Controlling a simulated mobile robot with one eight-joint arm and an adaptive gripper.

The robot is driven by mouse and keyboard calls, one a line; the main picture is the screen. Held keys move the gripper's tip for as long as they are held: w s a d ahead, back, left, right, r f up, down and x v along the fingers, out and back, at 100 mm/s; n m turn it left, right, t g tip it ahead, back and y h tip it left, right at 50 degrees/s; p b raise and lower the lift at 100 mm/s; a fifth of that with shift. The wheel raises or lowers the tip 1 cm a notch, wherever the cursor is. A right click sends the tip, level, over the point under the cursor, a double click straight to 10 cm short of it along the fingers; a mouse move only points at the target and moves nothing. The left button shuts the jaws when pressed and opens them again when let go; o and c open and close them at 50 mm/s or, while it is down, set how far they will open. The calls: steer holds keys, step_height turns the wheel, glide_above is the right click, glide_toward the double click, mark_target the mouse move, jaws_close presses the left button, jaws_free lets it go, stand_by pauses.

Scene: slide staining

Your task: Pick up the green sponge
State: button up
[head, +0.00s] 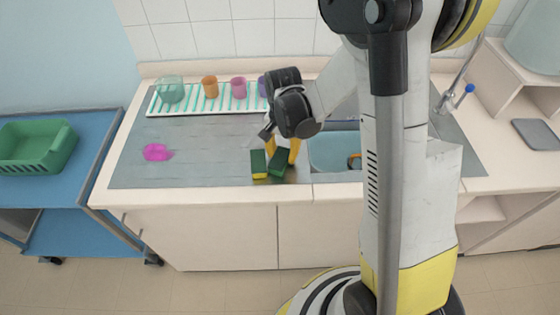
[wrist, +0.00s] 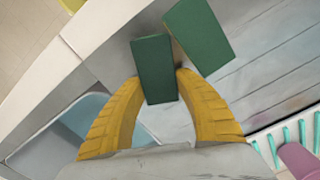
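Two green sponges lie close together near the front edge of the counter. The right one in the head view (head: 278,164) is tilted in angle against the other sponge (head: 258,164), which shows a yellow side. In the wrist view, one sponge (wrist: 155,65) is between the yellow fingertips of my gripper (wrist: 158,82), and the other sponge (wrist: 200,36) is just to the right, outside the fingers. The fingertips are close along both long sides of the middle sponge. I cannot tell whether they press on it.
The sink (head: 335,155) is right of my gripper. A striped rack (head: 195,108) with several cups stands at the back. A pink cloth-like thing (head: 157,152) lies on the left of the counter. A green basket (head: 35,148) stands on a blue cart.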

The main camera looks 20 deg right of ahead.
mark_target(285, 154)
steer(key=shift+c, duration=0.4)
steer(key=shift+r, duration=0.5)
steer(key=r+p, duration=0.1)
steer(key=r, duration=0.1)
steer(key=r+p, duration=0.1)
steer(key=r, duration=0.1)
steer(key=shift+s+d, duration=0.2)
steer(key=shift+d, duration=0.2)
steer(key=s+d+r+p, duration=0.2)
steer(key=s+d+r, duration=0.4)
steer(key=d, duration=0.2)
steer(key=shift+d, duration=0.4)
steer(key=shift+s, duration=0.1)
steer(key=shift+c, duration=0.5)
steer(key=shift+c, duration=0.8)
